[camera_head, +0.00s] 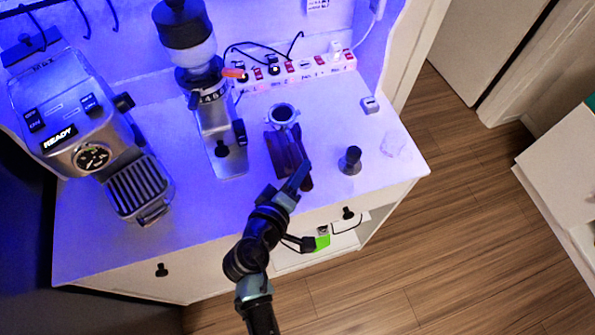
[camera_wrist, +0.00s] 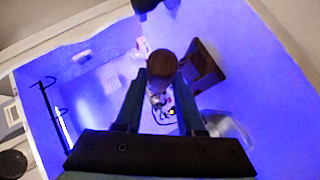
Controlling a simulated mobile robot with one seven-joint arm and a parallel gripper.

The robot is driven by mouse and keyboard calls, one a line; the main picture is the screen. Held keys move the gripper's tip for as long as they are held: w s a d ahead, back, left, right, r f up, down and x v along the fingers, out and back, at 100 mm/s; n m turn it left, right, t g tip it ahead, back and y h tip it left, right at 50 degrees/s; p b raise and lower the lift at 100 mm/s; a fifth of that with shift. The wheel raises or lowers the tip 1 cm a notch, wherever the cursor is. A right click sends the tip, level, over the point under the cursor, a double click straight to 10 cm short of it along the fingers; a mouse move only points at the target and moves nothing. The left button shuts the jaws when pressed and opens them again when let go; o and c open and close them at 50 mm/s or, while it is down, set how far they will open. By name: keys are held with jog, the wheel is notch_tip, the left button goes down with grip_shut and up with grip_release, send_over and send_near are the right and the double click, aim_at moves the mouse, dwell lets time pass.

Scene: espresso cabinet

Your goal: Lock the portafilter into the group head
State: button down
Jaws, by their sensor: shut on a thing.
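The portafilter's metal basket (camera_head: 283,113) shows at the top of a dark wooden stand (camera_head: 277,150) on the white counter. My gripper (camera_head: 298,178) is at the near end of the stand, at the portafilter's handle. In the wrist view, my gripper's two fingers (camera_wrist: 160,92) are on either side of the round brown handle end (camera_wrist: 162,64), shut on it. The espresso machine (camera_head: 95,125) stands at the left with its display lit "READY". Its group head is hidden under the machine's front in the head view.
A grinder (camera_head: 207,105) stands between the machine and the stand. A tamper (camera_head: 350,160) is to the right of the stand. A power strip (camera_head: 300,67) with cables runs along the back. The counter's front left is clear.

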jog(key=shift+f+b, duration=2.4)
jog(key=shift+f, duration=0.2)
jog(key=shift+c, duration=2.2)
grip_release()
jog(key=shift+s+f, duration=0.1)
